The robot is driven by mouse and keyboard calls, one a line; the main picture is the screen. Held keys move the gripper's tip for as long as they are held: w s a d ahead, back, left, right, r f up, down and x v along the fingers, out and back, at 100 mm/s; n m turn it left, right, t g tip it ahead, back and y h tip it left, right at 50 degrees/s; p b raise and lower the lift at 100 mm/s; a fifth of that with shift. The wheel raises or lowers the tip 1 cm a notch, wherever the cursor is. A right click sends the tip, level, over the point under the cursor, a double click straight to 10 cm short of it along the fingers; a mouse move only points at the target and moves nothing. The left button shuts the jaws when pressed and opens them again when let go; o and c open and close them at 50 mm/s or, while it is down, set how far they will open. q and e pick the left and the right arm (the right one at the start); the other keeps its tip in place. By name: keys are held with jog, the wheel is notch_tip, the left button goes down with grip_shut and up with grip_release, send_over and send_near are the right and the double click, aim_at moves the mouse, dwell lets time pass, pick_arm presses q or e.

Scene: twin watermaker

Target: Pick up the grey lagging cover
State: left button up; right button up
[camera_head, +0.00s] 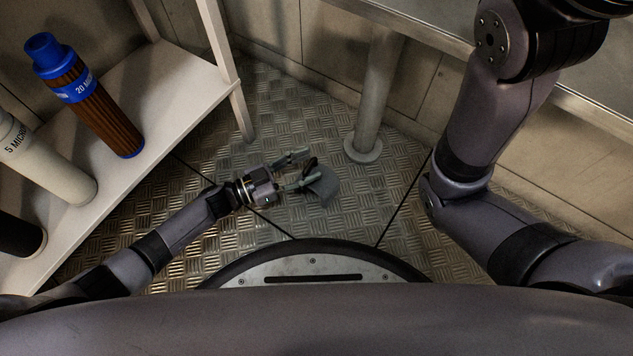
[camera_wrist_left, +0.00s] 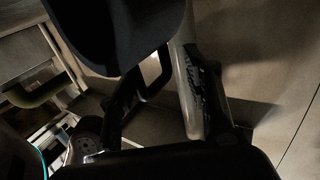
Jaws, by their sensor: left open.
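The grey lagging cover (camera_head: 325,189) is low over or on the floor just beyond my left gripper in the head view; I cannot tell which. A black loop shows on its near left side. My left gripper (camera_head: 308,164) is open, with its fingertips right at the cover's near left edge and the loop. Contact is not clear. In the left wrist view, a dark rounded shape, seemingly the cover (camera_wrist_left: 115,28), fills the upper left, with a black loop (camera_wrist_left: 155,76) below it. My right arm is at the right, its gripper out of frame.
A grey post (camera_head: 376,95) with a round foot stands behind the cover. A white shelf (camera_head: 180,95) at the left holds a brown and blue filter (camera_head: 95,105) and a pale filter (camera_head: 45,165). A bench edge (camera_head: 425,30) runs along the upper right. Bare tread-plate floor lies around the cover.

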aim_at(316, 161)
pick_arm(q)
jog(key=shift+b+x, duration=0.55)
jog(key=shift+x, duration=1.05)
jog(key=shift+c, duration=0.2)
grip_shut()
